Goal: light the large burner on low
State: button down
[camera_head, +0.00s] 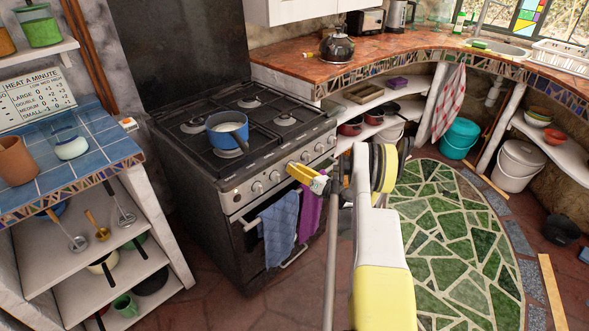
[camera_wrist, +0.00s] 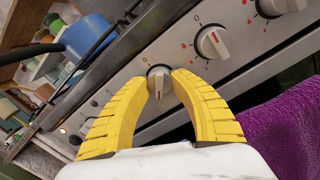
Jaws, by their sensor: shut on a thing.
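My gripper (camera_head: 294,170) has its yellow fingers against the front panel of the stove (camera_head: 230,180). In the wrist view, my gripper (camera_wrist: 160,78) is shut on a round control knob (camera_wrist: 158,84) with a pale grip bar, one fingertip on each side. A 0 mark shows just above this knob. In the head view the fingers hide the held knob. A blue pot (camera_head: 227,124) with pale contents sits on a front burner. Another burner (camera_head: 285,119) is bare at the right. I see no flame on the hob.
Other knobs stand along the panel, such as one beside the held knob (camera_wrist: 212,42). A blue towel (camera_head: 279,228) and a purple towel (camera_head: 310,205) hang on the oven handle below. A heat chart (camera_head: 36,97) stands at the left, only partly readable.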

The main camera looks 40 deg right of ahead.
jog(key=c, duration=1)
grip_release()
jog(key=shift+w, duration=0.1)
jog(key=s, duration=0.5)
jog(key=s+d, duration=0.1)
jog(key=s, duration=0.1)
jog(key=shift+s+f, duration=0.2)
jog(key=shift+s, duration=0.05)
grip_shut()
